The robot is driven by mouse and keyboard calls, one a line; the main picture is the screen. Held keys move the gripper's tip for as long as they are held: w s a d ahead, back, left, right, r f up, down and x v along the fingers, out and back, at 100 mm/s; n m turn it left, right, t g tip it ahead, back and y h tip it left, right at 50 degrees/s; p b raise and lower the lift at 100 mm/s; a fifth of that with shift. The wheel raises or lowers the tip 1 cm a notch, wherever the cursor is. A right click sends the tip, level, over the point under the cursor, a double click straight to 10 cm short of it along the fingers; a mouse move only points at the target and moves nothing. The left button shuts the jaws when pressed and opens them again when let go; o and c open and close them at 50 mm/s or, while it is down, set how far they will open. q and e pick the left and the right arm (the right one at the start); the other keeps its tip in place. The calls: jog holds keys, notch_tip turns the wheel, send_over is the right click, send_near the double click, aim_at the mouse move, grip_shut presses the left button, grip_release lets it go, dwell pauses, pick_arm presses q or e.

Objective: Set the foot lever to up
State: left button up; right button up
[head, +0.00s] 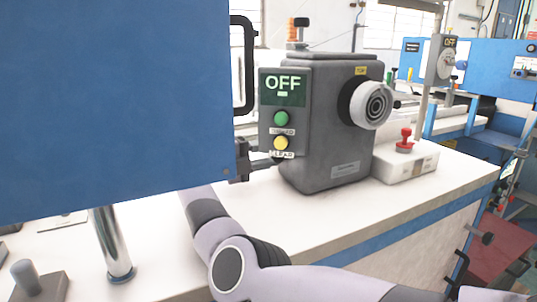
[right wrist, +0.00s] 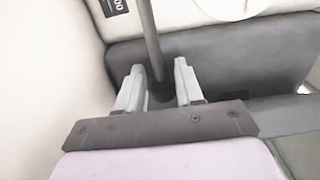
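In the right wrist view, my right gripper (right wrist: 158,66) is open, with one pale finger on each side of a thin dark rod. The rod, which looks like the foot lever (right wrist: 151,38), runs down between the fingers and ends in a dark round knob (right wrist: 162,92). Gaps show between the rod and both fingers. In the head view, my right arm comes in from the lower right and passes behind the blue panel, so its gripper is hidden there. I cannot make out the foot lever or its setting in the head view. My left gripper is not in view.
The blue panel (head: 110,100) fills the left of the head view. A grey control box (head: 325,120) reading OFF, with green and yellow buttons and a round dial (head: 372,104), stands on the white bench (head: 420,212). A red knob (head: 404,138) is at its right.

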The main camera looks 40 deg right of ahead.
jog(key=shift+f, duration=0.1)
grip_shut()
notch_tip(320, 180, up, 3)
jog(key=n+p, duration=0.2)
jog(key=p, duration=0.1)
jog(key=shift+w+d+f, duration=0.1)
jog(key=shift+f, duration=0.05)
jog(key=shift+w+d+r+n+p, duration=0.1)
jog(key=shift+w+r+n+p, duration=0.15)
jog(key=shift+r+n+p, duration=0.55)
jog(key=shift+f, duration=0.2)
